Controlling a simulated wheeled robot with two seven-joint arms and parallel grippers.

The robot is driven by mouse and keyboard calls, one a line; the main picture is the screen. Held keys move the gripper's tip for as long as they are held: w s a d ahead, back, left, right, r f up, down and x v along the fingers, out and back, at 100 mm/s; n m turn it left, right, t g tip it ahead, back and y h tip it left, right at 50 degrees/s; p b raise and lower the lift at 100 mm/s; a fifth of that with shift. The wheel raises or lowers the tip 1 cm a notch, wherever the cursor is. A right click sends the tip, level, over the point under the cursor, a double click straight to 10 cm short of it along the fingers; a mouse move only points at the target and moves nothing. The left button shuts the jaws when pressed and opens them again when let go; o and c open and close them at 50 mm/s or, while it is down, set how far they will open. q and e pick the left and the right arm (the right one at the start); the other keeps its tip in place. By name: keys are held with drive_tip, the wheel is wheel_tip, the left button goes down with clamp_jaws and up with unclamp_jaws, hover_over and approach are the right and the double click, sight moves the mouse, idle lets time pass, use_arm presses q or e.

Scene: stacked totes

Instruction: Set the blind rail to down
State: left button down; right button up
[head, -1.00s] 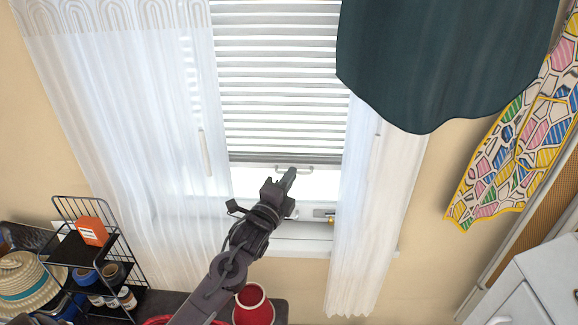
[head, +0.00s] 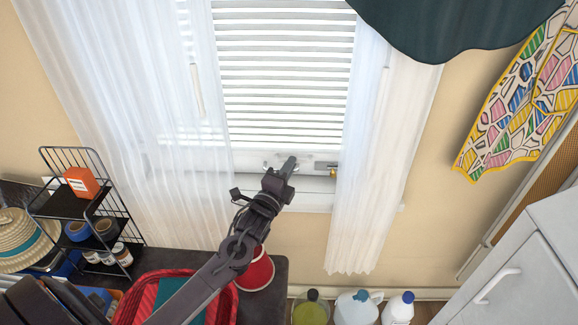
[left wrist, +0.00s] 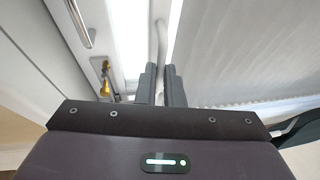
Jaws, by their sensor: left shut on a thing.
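The white slatted blind (head: 285,75) hangs in the window between two sheer curtains. Its bottom rail (head: 310,152) is low, just above the window's lower frame. My left gripper (head: 287,166) is at the rail, seen from behind. In the left wrist view my left gripper (left wrist: 160,84) has its two dark fingers close together on a slim white bar, the rail's handle (left wrist: 162,40). The gripper hides part of the handle in the head view. My right gripper is not in view.
Sheer curtains (head: 375,160) flank the window. A brass-coloured latch (head: 333,172) is on the lower frame. A black wire rack (head: 85,205), a red pot (head: 257,272) and a red basket (head: 150,290) stand below left. Several bottles (head: 358,308) stand at the bottom.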

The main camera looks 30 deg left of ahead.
use_arm(q)
drive_tip(key=c, duration=1.5)
unclamp_jaws()
drive_tip(key=shift+c, duration=0.2)
drive_tip(key=shift+s, duration=0.15)
drive_tip(key=s+f, duration=0.1)
drive_tip(key=s, duration=0.6)
drive_tip(key=shift+s+d+f, duration=0.15)
drive_tip(key=shift+s+d, duration=0.05)
drive_tip(key=shift+s, duration=0.05)
